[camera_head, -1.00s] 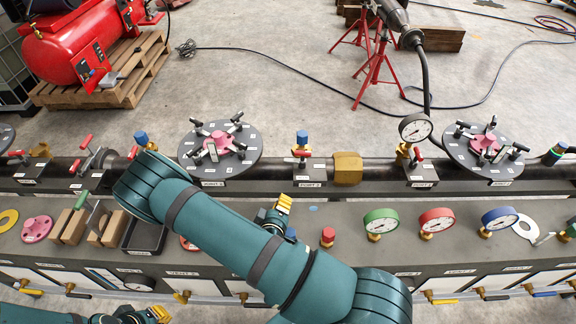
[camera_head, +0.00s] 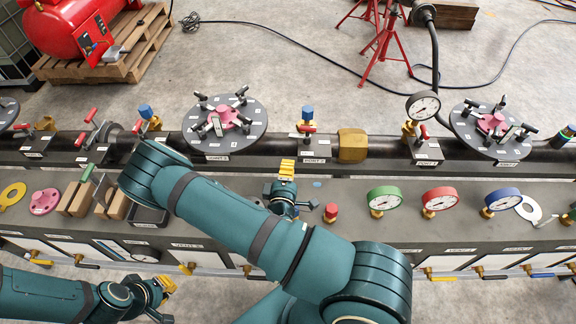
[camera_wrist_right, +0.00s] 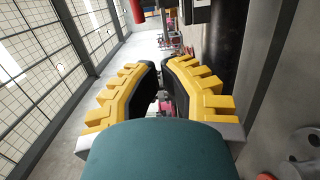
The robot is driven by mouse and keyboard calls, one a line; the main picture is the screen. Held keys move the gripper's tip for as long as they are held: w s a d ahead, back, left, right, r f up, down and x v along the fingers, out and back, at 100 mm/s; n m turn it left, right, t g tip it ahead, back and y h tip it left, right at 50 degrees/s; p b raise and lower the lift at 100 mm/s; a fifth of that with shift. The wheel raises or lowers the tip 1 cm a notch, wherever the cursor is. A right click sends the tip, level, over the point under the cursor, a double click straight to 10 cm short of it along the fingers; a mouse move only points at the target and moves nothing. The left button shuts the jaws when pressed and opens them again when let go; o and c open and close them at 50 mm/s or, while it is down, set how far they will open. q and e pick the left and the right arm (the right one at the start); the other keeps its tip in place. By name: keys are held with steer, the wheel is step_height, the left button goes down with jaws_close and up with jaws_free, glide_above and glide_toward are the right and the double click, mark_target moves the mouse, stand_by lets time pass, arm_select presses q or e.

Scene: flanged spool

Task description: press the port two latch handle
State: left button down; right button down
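The latch handle (camera_head: 305,128) is a red bar below a blue cap, on a dark block along the black pipe. The label (camera_head: 314,160) in front of it is small and seems to read port 2. My right gripper (camera_head: 287,168), with yellow fingertips, is just in front of this block and apart from the handle. In the right wrist view the fingers (camera_wrist_right: 161,78) come close together with nothing held; whether they touch is unclear. My left gripper (camera_head: 167,284) is low at the left, far from the handle; its fingers are too small to judge.
Round flanges with clamps (camera_head: 225,122) and (camera_head: 492,128) flank the block. A brass fitting (camera_head: 353,146) is just right of it. Green (camera_head: 384,199) and red (camera_head: 439,199) gauges and a red knob (camera_head: 331,211) stand on the grey bench.

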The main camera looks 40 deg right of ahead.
steer(key=x, duration=1.1)
steer(key=shift+w+m+g+h, duration=0.25)
steer(key=shift+m+g+h, duration=0.05)
